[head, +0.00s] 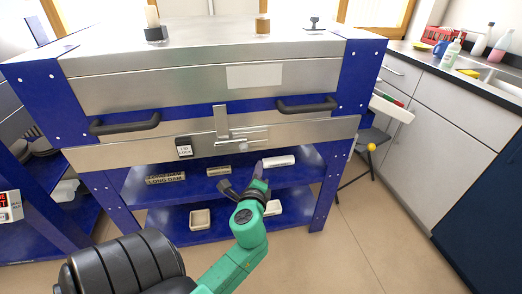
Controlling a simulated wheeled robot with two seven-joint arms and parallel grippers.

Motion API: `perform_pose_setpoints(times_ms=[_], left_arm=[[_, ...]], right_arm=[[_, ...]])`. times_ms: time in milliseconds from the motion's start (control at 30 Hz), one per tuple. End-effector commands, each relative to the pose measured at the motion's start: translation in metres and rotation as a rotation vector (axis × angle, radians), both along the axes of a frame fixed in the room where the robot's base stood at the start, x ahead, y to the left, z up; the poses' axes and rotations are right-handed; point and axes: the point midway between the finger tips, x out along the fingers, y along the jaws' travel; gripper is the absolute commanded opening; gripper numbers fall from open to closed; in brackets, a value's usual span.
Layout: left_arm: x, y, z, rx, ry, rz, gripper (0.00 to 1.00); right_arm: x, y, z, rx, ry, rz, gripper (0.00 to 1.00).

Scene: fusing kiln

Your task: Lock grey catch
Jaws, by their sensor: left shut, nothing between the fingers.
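The grey catch (221,121) is at the middle of the kiln's front, between the two black handles. An upright metal plate and a horizontal bar (250,133) make it up; I cannot tell whether it is locked. A small label reading "LID LOCK" (184,147) is left of it. The kiln lid (180,88) appears down. My left gripper (259,168) is shut and empty, just below and right of the catch, in front of the shelves and apart from the catch. My right gripper is not in view.
Black handles (125,124) and (307,105) stick out on both sides of the catch. Blue shelves (215,187) below hold blocks and small trays (200,219). A counter with a sink (497,75) stands at right. The floor (350,250) at front right is clear.

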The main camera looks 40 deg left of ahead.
Motion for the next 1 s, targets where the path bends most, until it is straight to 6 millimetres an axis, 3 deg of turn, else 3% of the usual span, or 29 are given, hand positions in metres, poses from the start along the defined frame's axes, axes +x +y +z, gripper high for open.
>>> perform_pose_setpoints(times_ms=[100, 233, 833, 933, 1000], left_arm=[[-0.017, -0.013, 0.002, -0.002, 0.001, 0.000, 0.00], [-0.026, -0.020, 0.004, -0.001, 0.000, 0.001, 0.00], [-0.027, -0.022, 0.004, -0.004, 0.002, -0.001, 0.00], [-0.022, -0.025, -0.023, -0.062, 0.029, -0.016, 0.00], [-0.018, -0.032, -0.066, -0.161, 0.071, -0.036, 0.00]], right_arm=[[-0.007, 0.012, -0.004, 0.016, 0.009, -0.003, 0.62], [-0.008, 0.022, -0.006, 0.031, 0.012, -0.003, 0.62], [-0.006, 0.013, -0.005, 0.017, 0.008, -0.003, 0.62], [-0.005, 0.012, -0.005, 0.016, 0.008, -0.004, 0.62], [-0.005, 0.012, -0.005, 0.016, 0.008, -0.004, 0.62]])
